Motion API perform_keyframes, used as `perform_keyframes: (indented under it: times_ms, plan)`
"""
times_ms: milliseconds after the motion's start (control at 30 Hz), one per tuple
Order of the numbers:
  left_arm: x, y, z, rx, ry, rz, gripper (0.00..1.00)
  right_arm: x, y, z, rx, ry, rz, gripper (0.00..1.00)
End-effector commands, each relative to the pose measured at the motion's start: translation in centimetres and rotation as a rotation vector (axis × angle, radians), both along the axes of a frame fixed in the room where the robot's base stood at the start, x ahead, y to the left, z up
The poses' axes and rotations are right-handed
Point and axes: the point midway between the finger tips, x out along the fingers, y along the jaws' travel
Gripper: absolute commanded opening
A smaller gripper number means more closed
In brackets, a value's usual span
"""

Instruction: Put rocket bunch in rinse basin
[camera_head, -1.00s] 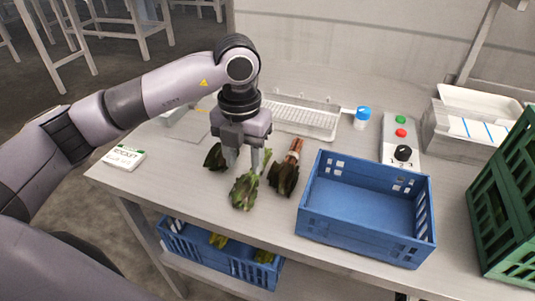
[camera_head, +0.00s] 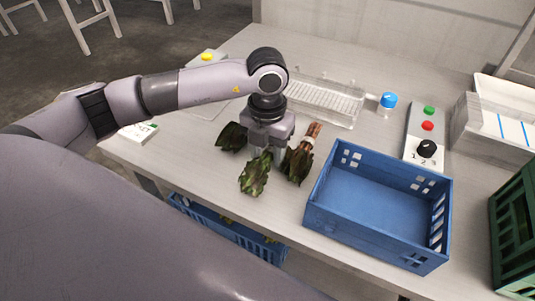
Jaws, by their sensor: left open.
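Leafy bunches lie on the metal table: a dark one (camera_head: 231,137) at the left, a green one (camera_head: 255,175) in front and a red-stemmed one (camera_head: 298,163) at the right. I cannot tell for certain which is the rocket. My left gripper (camera_head: 265,153) is open and points down among them, right behind the green bunch. Its fingertips are partly hidden by the leaves, and I cannot tell whether they touch. I cannot make out with certainty which container is the rinse basin; a white basin-like box (camera_head: 462,132) stands at the far right. My right gripper is not in view.
An empty blue crate (camera_head: 375,240) stands right of the bunches. Behind are a clear tray with a rack (camera_head: 322,103), a blue-capped jar (camera_head: 388,103) and a button panel (camera_head: 427,135). A green crate (camera_head: 510,245) stands at the right edge. A small label card (camera_head: 138,132) lies at the left.

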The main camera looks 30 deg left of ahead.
Motion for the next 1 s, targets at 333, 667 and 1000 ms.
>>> perform_keyframes:
  times_ms: [333, 667, 1000]
  plan:
    - [0.0, 0.0, 0.0, 0.0, 0.0, 0.0, 0.02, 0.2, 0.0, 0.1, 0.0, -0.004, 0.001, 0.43]
    - [0.0, 0.0, 0.3, -0.001, 0.0, 0.0, 0.0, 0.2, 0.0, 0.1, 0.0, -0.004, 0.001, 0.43]
    - [0.1, -0.1, 4.8, -0.002, -0.005, 0.0, 0.0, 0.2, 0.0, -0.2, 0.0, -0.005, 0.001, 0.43]
